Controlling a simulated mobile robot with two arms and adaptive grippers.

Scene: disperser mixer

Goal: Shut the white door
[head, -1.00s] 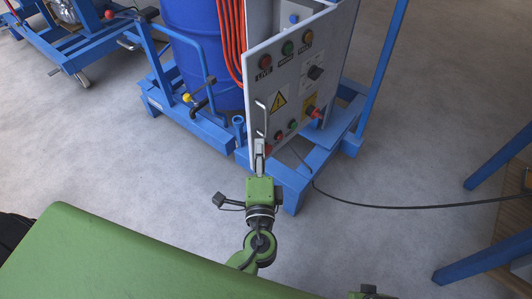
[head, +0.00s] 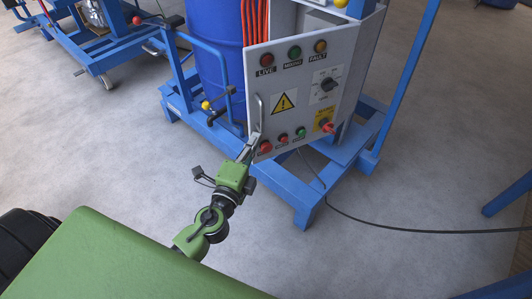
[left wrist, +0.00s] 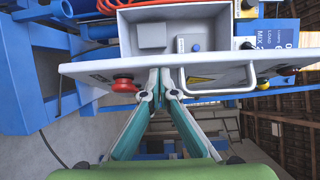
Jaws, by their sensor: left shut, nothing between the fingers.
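The white door (head: 300,78) of the control cabinet stands ajar. Its face carries lamps, a dial, a yellow warning sign, buttons and a metal handle (head: 258,112) near its left edge. The left wrist view shows the door (left wrist: 110,68) almost edge-on, with the open grey cabinet box (left wrist: 175,35) behind it. My left gripper (head: 252,147) is shut and empty at the door's lower left corner, just below the handle. In the left wrist view its fingertips (left wrist: 158,78) are at the door, beside a red button; contact is not certain. My right gripper is out of view.
A blue drum (head: 215,65) and orange hoses (head: 254,22) stand left of the cabinet. A blue frame (head: 290,185) runs below it, and a black cable (head: 400,229) crosses the floor at right.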

